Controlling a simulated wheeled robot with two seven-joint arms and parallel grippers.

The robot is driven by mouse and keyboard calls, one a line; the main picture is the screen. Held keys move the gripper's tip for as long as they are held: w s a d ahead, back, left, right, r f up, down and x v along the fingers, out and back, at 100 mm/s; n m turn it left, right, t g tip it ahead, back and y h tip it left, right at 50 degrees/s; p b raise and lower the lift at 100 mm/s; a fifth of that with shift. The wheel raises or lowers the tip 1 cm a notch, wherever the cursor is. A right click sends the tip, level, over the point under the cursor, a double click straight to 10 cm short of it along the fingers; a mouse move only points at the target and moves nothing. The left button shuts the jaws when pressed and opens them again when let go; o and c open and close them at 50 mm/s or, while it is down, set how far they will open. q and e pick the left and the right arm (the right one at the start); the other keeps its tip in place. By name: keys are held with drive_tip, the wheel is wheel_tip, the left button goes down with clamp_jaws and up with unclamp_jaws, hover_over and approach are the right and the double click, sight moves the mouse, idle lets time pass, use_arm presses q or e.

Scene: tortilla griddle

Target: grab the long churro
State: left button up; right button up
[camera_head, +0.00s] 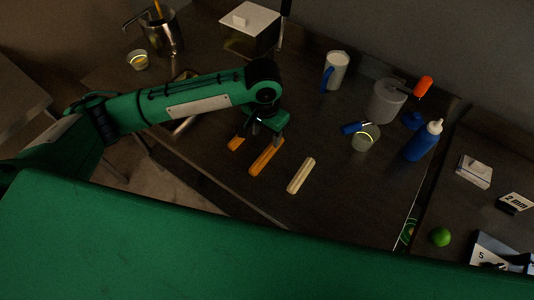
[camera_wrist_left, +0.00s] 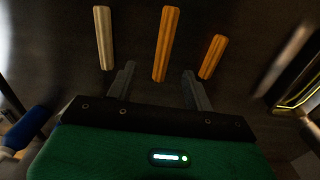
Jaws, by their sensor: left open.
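The long churro (camera_head: 266,158) is a golden-orange ridged stick lying on the dark counter. A shorter orange churro (camera_head: 238,143) lies to its left, and a pale stick (camera_head: 301,175) lies to its right. My left gripper (camera_head: 262,132) is over the far end of the long churro, which it partly hides. In the left wrist view, the long churro (camera_wrist_left: 164,42) is in the middle. Its near end is in line with the gap between the open, empty fingers of the left gripper (camera_wrist_left: 160,82). The pale stick (camera_wrist_left: 104,38) and the short churro (camera_wrist_left: 213,57) are on either side. My right gripper is not in view.
Behind are a white mug (camera_head: 336,70), a grey pot (camera_head: 387,101) and a white-lidded box (camera_head: 250,30). A glass (camera_head: 366,138) and a blue bottle (camera_head: 423,141) stand to the right. The counter right of the pale stick is clear.

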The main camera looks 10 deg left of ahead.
use_arm(q)
drive_tip(key=p, duration=0.2)
hover_over(266, 154)
drive_tip(key=s, duration=0.1)
wheel_tip(266, 154, down, 8)
drive_tip(key=shift+s+a+f, duration=0.1)
drive_tip(key=shift+w+f+p, duration=0.2)
drive_tip(key=shift+f+p, duration=0.25)
drive_tip(key=shift+p, duration=0.1)
drive_tip(key=f, duration=0.1)
drive_tip(key=f+p, duration=0.1)
drive_tip(key=f, duration=0.1)
drive_tip(key=shift+w, duration=0.3)
drive_tip(key=shift+f+p, duration=0.35)
drive_tip(key=shift+f, duration=0.35)
drive_tip(key=c, duration=1.1)
drive_tip(key=shift+o, duration=0.2)
